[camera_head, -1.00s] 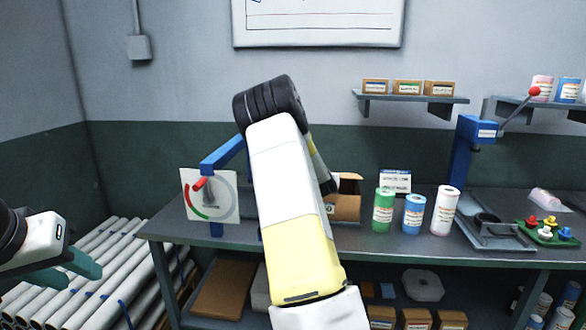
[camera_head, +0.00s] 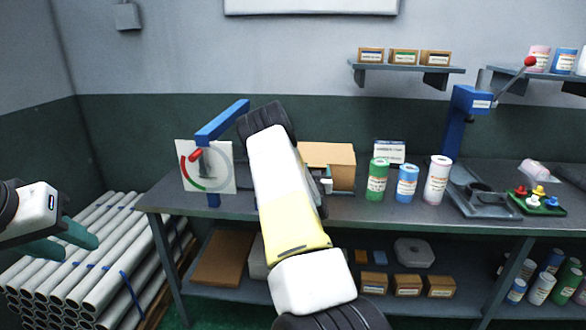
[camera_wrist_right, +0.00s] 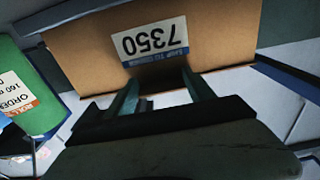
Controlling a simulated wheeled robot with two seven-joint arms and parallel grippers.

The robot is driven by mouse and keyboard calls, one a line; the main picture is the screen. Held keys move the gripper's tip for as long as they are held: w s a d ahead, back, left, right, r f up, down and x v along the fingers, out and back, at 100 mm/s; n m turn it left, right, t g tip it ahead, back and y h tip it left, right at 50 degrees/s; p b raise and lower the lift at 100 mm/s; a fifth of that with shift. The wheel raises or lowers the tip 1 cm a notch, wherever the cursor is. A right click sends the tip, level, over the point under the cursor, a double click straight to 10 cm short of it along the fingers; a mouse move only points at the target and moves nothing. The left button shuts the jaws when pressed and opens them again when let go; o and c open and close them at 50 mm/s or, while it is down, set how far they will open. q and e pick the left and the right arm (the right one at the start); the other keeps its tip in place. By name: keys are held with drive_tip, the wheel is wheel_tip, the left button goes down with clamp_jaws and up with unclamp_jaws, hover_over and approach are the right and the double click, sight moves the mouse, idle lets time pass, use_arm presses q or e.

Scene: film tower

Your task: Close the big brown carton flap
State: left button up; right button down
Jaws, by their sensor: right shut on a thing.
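The brown carton (camera_head: 343,176) stands on the workbench behind my right arm, which hides its left part. Its big flap (camera_head: 327,153) shows as a flat tan panel across the top. My right gripper (camera_head: 326,186) is at the carton's near side, mostly hidden by my own arm. My left gripper (camera_head: 78,243) is open and empty at the far left.
Green (camera_head: 376,180), blue (camera_head: 407,183) and white (camera_head: 437,181) canisters stand right of the carton; a green one (camera_wrist_right: 30,85) is close beside the right gripper. A dial panel (camera_head: 207,167) with a blue bracket stands left. A blue press (camera_head: 466,130) is further right.

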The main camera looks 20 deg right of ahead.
drive_tip(key=shift+s+a+f, duration=0.1)
drive_tip(key=shift+a+f, duration=0.05)
drive_tip(key=shift+f, duration=0.45)
drive_tip(key=shift+c, duration=2.2)
unclamp_jaws()
drive_tip(key=shift+o, duration=0.6)
drive_tip(key=shift+r, duration=0.25)
drive_tip(key=v, duration=0.7)
drive_tip(key=shift+s, duration=0.3)
drive_tip(key=shift+a+r, duration=0.1)
drive_tip(key=shift+r, duration=0.05)
